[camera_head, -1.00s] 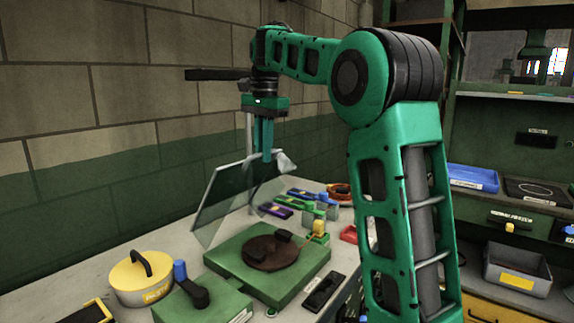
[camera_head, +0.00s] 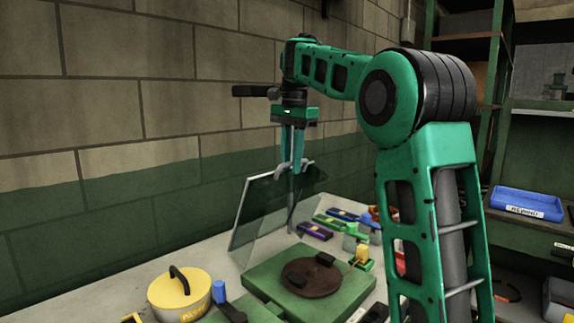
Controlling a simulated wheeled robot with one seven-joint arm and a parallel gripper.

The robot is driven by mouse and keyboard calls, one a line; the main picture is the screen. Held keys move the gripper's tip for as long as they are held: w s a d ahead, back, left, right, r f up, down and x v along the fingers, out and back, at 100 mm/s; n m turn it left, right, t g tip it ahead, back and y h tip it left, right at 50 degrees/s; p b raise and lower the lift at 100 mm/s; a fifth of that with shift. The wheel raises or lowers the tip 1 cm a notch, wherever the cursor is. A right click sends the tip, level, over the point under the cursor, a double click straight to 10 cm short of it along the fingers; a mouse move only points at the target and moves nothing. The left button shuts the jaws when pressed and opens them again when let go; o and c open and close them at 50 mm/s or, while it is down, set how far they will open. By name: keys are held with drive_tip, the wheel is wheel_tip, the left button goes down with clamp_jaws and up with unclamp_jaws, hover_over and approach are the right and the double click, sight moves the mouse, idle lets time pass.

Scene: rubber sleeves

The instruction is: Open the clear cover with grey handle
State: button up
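The clear cover (camera_head: 258,215) is a transparent panel that stands tilted up, leaning back, behind the green base plate (camera_head: 262,271) with a dark brown disc (camera_head: 311,278) on it. Its grey handle (camera_head: 281,170) shows at the top edge of the panel. My gripper (camera_head: 292,168) points down at the handle with its teal fingers by it. The fingers overlap in this view, so I cannot tell whether they are open or shut on the handle.
A yellow-lidded pot (camera_head: 180,293) stands at front left. A blue-knobbed lever (camera_head: 221,293) is beside it. Several small coloured parts (camera_head: 316,230) lie right of the cover. A brick wall (camera_head: 130,130) runs behind the bench.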

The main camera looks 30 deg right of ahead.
drive_tip(key=shift+o, duration=0.2)
drive_tip(key=shift+d, duration=0.3)
wheel_tip(320, 180, up, 11)
drive_tip(key=shift+s+f, duration=0.15)
idle(0.4)
idle(0.4)
